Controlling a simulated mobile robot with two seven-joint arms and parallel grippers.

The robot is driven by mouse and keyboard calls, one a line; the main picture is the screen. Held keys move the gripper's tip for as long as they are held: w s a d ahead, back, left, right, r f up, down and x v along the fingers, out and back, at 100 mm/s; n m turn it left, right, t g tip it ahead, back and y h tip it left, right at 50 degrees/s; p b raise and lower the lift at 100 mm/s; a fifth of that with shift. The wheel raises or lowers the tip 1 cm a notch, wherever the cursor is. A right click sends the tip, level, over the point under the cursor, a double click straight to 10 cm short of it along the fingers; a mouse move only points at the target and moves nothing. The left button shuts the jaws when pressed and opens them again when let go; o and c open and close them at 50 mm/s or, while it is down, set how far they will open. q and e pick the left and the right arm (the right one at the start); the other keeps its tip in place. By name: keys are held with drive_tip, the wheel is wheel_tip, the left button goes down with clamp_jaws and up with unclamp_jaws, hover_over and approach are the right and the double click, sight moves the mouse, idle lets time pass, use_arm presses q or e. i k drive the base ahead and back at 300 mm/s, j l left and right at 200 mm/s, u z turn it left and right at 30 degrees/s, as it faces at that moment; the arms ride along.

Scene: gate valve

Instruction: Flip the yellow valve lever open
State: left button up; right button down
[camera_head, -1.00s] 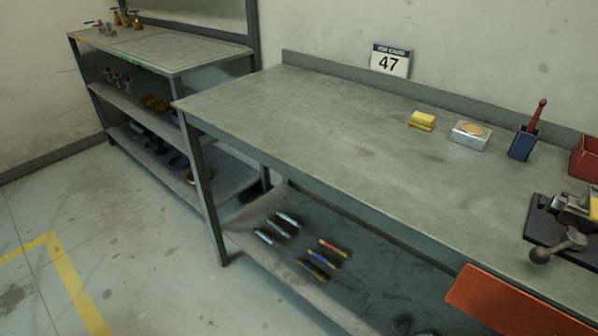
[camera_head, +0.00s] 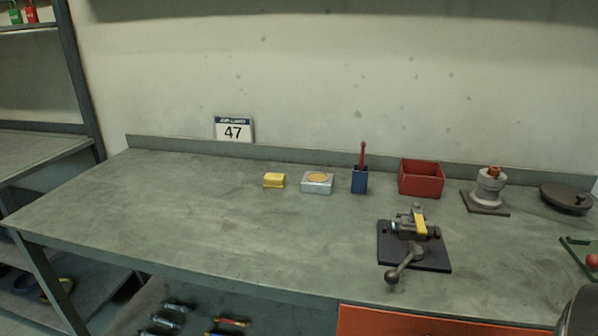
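The yellow valve lever (camera_head: 419,222) sits on a small metal valve at a grey bench vise (camera_head: 404,228). The lever is short and runs roughly front to back; its open or closed setting cannot be told at this size. The vise stands on a dark base plate (camera_head: 430,257) at the right of the workbench, and its ball-ended handle (camera_head: 404,263) reaches toward the front edge.
Along the back of the workbench (camera_head: 180,215) stand a yellow block (camera_head: 274,180), a silver tin (camera_head: 317,183), a blue holder (camera_head: 359,181) and a red bin (camera_head: 421,179). A grey fitting (camera_head: 489,187) and a dark disc (camera_head: 566,199) are farther right. The bench's left half is clear.

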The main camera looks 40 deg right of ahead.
sight(420, 226)
drive_tip(key=z, duration=1.85)
drive_tip(key=k+j+z, duration=0.15)
drive_tip(key=z, duration=0.2)
drive_tip(key=k, duration=0.05)
